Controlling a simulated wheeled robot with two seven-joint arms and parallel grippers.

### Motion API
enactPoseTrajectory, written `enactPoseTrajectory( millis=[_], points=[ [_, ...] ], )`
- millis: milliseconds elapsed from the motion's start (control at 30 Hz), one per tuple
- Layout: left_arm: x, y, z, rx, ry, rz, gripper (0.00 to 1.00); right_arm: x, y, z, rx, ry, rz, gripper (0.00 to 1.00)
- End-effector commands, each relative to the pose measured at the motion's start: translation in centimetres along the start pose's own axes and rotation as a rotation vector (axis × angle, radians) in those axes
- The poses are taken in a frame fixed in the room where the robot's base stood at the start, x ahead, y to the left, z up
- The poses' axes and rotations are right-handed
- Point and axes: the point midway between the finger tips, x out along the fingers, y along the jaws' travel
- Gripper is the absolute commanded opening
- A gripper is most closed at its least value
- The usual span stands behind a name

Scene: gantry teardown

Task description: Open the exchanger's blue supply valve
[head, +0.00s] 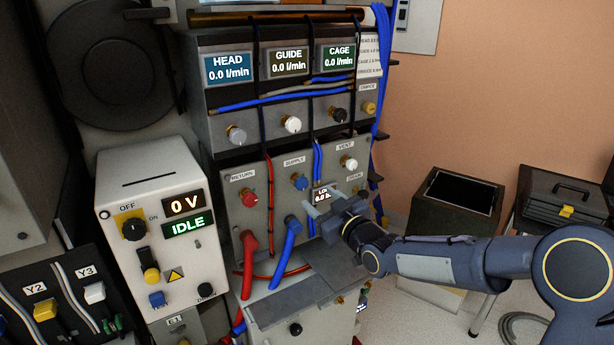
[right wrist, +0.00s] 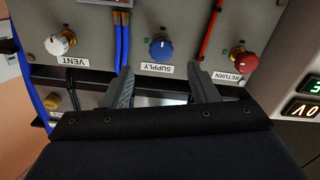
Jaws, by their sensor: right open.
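The blue supply valve knob (head: 300,181) sits on the grey lower panel under the label SUPPLY, between the red return knob (head: 249,198) and the white vent knob (head: 349,162). In the right wrist view the blue knob (right wrist: 162,48) shows upside down, just beyond the fingertips and between their lines. My right gripper (head: 312,202) is open and empty, just below and to the right of the blue knob in the head view. Its two fingers also show in the right wrist view (right wrist: 163,82), apart from the knob. My left gripper is not in view.
A small display beside the gripper is partly hidden. A cabinet reading 0 V and IDLE (head: 157,230) stands left. An open dark box (head: 457,193) stands right.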

Motion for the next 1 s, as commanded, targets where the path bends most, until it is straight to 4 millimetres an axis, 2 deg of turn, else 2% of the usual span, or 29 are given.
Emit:
enactPoseTrajectory(
  millis=[167, 500, 667, 900, 1000],
  points=[
    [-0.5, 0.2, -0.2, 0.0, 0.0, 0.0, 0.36, 1.9, -0.1, -0.2, 0.0, 0.006, -0.002, 0.54],
    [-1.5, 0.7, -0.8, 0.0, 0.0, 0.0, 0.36, 6.9, -0.1, -0.2, 0.0, 0.004, -0.001, 0.54],
    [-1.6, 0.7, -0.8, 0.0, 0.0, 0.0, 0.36, 7.7, -0.1, -0.1, 0.0, 0.004, 0.0, 0.54],
    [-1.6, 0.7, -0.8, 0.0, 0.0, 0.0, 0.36, 7.8, -0.1, 0.0, 0.0, 0.003, 0.0, 0.54],
    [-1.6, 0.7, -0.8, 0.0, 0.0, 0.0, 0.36, 7.7, -0.1, -0.1, 0.0, 0.003, 0.0, 0.41]
  ],
)
